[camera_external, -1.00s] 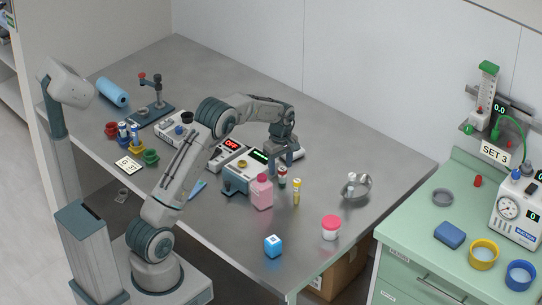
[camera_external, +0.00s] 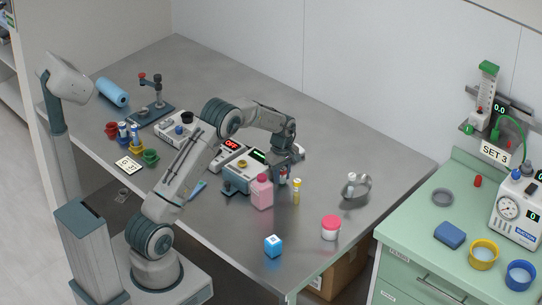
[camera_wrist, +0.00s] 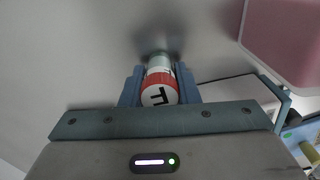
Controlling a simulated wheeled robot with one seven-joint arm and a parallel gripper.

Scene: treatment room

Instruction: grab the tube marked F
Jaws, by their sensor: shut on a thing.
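The tube marked F (camera_wrist: 159,94) has a red cap with a black F on a white top, seen end-on in the wrist view. In the outside view this tube (camera_external: 283,178) stands on the metal table, mostly hidden by my gripper. My gripper (camera_wrist: 159,88) is shut on it, with one blue-grey finger on each side just below the cap. In the outside view my gripper (camera_external: 284,168) is low over the tube, between the pink bottle and the yellow-capped tube. I cannot tell whether the tube's base touches the table.
Grey devices (camera_external: 238,176) stand behind the bottle.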

